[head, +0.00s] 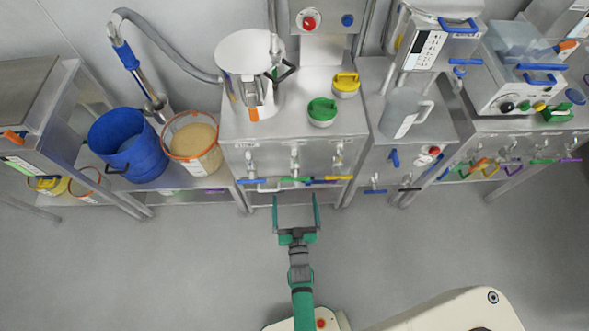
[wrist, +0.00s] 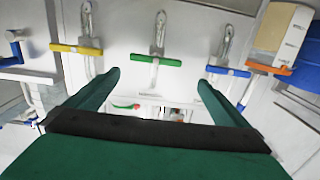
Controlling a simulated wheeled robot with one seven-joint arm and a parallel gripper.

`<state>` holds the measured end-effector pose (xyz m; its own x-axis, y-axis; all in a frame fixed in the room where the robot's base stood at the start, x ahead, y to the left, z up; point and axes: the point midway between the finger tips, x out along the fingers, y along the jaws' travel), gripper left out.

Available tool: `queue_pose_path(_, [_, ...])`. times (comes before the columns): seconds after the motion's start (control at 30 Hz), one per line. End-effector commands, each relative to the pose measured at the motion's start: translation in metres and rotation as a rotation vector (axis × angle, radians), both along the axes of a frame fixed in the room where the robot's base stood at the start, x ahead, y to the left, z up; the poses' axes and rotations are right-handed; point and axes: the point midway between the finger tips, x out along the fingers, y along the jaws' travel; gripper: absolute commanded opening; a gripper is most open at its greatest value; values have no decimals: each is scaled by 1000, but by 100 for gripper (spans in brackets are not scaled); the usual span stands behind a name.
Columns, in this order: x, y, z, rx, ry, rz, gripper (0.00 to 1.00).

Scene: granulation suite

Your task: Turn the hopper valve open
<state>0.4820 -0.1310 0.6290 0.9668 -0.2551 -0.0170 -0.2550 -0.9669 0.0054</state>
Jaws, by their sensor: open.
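Three valves with coloured T-handles sit in a row on the front of the middle steel cabinet: blue (head: 250,181), green (head: 297,180) and yellow (head: 338,178). The wrist view shows them in reverse order: yellow (wrist: 76,49), green (wrist: 155,59), blue (wrist: 228,71). All three handles lie crosswise. No label shows which is the hopper valve. My gripper (head: 296,198) is open and empty, just in front of the cabinet, lined up with the green handle. In the wrist view, the green handle appears between and beyond the fingertips (wrist: 158,78), apart from them.
A blue bucket (head: 127,146) and a tub of tan powder (head: 192,142) stand left. More valves (head: 376,191) are right. The floor (head: 180,265) in front is clear.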

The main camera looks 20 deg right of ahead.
Motion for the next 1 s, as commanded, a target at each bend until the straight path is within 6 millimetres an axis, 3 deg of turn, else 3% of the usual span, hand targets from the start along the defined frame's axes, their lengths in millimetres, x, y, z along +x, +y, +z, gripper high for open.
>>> queue_pose_path(0.1, [19,-12,-4,0,-14,-17,100])
queue_pose_path(0.37, [39,-20,-6,0,-20,-23,100])
queue_pose_path(0.8, [109,-40,-6,0,-20,-22,100])
queue_pose_path(1.0, [126,-44,-7,1,-18,-22,100])
